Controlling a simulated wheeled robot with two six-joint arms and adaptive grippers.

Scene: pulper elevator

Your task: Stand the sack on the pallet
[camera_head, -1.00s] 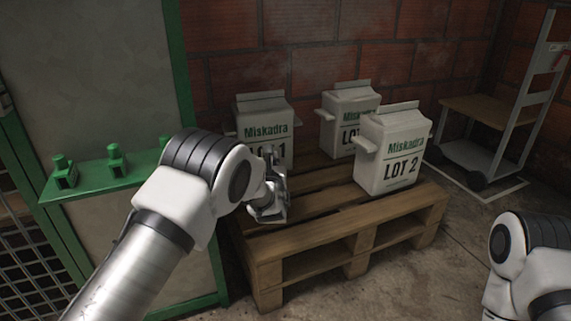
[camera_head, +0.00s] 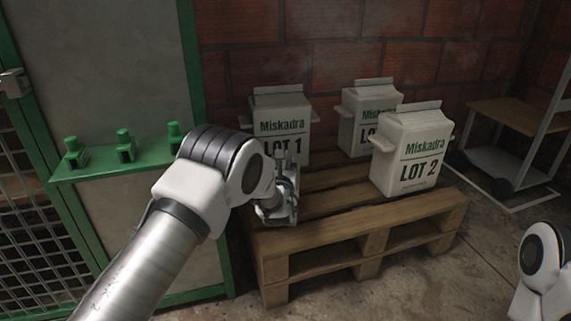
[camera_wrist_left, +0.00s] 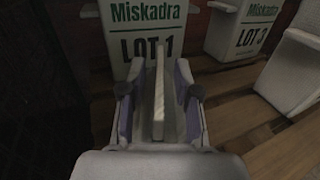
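The white "LOT 1" sack (camera_head: 281,115) stands upright at the back left of the wooden pallet (camera_head: 330,241). Its printed front also shows in the left wrist view (camera_wrist_left: 148,25). My left gripper (camera_head: 281,162) is in front of this sack, low over the pallet's left side. In the left wrist view its two fingers (camera_wrist_left: 157,98) are apart. A narrow pale strip (camera_wrist_left: 159,92) runs between them, with a gap on its left; I cannot tell what it belongs to. My right arm shows at lower right, its gripper out of view.
The "LOT 2" sack (camera_head: 411,157) stands front right on the pallet, with the "LOT 3" sack (camera_head: 366,108) behind it. A green shelf (camera_head: 105,164) is at left. The pallet's front middle is bare.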

